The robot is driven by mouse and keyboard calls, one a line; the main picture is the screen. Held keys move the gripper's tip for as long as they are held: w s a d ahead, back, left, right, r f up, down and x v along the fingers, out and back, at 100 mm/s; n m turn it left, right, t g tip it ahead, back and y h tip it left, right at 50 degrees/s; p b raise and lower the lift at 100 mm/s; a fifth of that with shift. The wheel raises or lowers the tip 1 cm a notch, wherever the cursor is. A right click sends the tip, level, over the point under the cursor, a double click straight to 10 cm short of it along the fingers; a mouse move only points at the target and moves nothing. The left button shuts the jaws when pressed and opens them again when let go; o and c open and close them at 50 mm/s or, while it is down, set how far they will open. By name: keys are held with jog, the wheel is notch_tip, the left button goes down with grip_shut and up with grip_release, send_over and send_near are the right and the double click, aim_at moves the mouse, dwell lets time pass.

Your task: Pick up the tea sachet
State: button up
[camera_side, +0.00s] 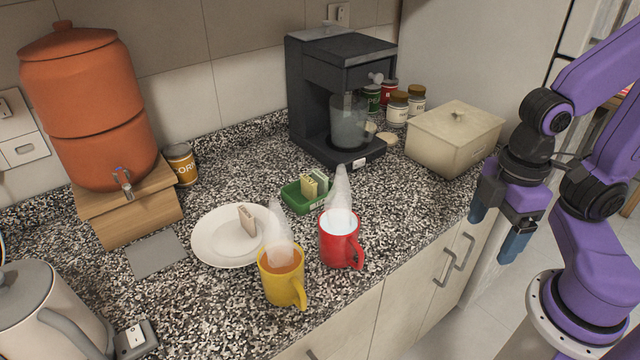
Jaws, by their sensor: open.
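A small beige packet that looks like a tea sachet (247,221) stands tilted on the white plate (215,248). Similar small packets (309,188) stand in a small green tray (293,202) behind the mugs. My gripper (498,230) hangs at the right, beyond the counter's front edge, with its blue fingers apart and pointing down. Nothing is between the fingers. It is well away from the plate and the green tray.
A yellow mug (283,285) with brown liquid and a red mug (337,250) steam near the front edge. A coffee machine (318,100), a lidded beige box (447,148), several jars, an orange dispenser (85,110) and a kettle (40,315) surround them. Speckled counter is clear right of the red mug.

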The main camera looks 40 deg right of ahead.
jog(key=w+a+r+m, duration=0.35)
jog(key=w+m, duration=0.35)
jog(key=w, duration=0.3)
jog(key=w+a+r+m, duration=0.2)
jog(key=w+a+m, duration=0.3)
jog(key=w+m, duration=0.4)
jog(key=m, duration=1.5)
send_over(318, 175)
notch_tip(318, 175, down, 11)
notch_tip(318, 175, down, 4)
jog(key=shift+r, duration=0.1)
jog(key=shift+f, duration=0.6)
jog(key=c, duration=1.1)
